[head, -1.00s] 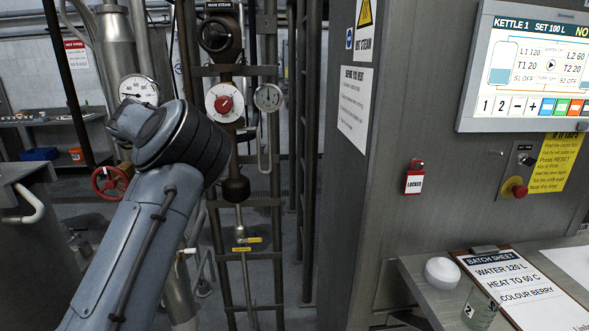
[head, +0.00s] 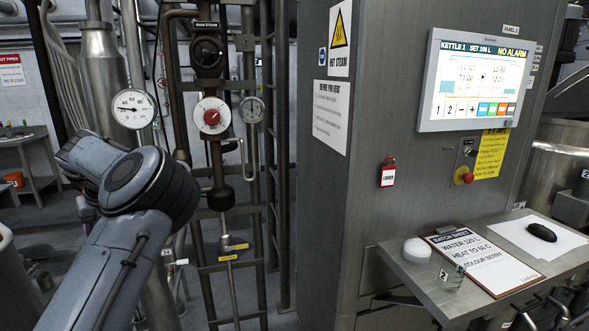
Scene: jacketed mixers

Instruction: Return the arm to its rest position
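One of my arms, grey-blue with a dark joint, rises from the lower left in the head view and bends at the elbow toward the left. No gripper shows at its end; the far part of the arm is hidden behind the elbow. My other arm is out of view. The elbow stands in front of the steam pipework, left of the red-and-white dial (head: 212,116).
A steel cabinet carries the control screen (head: 478,80), a red stop button (head: 463,175) and a red lock tag (head: 388,172). Its shelf (head: 425,283) holds the batch sheet (head: 485,262), a white round object (head: 417,251), a glass jar (head: 452,276) and a black mouse (head: 541,232). A gauge (head: 133,109) stands behind the elbow.

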